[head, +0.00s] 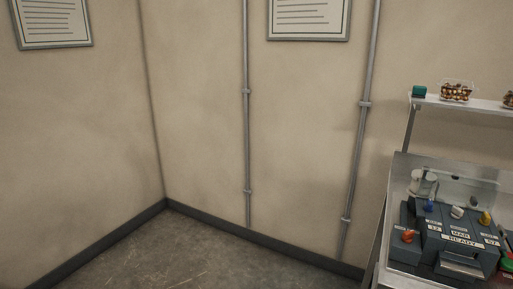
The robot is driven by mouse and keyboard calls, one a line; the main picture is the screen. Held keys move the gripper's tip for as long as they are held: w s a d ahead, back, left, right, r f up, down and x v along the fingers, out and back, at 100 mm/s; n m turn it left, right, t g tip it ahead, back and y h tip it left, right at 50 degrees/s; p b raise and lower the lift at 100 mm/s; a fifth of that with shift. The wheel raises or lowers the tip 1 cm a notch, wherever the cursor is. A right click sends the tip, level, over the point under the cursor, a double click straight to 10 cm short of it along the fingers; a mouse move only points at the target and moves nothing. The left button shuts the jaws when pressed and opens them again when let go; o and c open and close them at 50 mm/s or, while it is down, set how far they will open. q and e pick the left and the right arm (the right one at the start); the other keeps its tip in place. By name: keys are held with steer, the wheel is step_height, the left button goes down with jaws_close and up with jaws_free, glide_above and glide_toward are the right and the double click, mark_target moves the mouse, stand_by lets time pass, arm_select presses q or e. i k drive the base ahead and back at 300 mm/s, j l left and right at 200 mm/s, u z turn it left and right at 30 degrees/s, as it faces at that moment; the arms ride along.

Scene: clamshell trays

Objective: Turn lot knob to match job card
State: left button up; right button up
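A dark grey device (425,243) with coloured knobs sits on a metal bench at the right edge. It has a blue knob (429,207), a white knob (457,212), a yellow knob (486,218) and an orange knob (408,236). Small white labels on it seem to read "12", "MAR" and "READY", with another number at the right too small to be sure of. Which knob is the lot knob is hard to tell. I cannot make out a job card. Neither of my grippers is in view.
A shelf (480,103) above the bench holds a teal block (419,91) and a clear container of brown items (456,92). Framed notices (308,18) hang on the wall, and pipes (247,130) run down it. The floor (215,262) left of the bench is clear.

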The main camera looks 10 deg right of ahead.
mark_target(486, 218)
steer(key=z, duration=1.7)
steer(key=i+l+u, duration=0.1)
steer(key=u, duration=0.15)
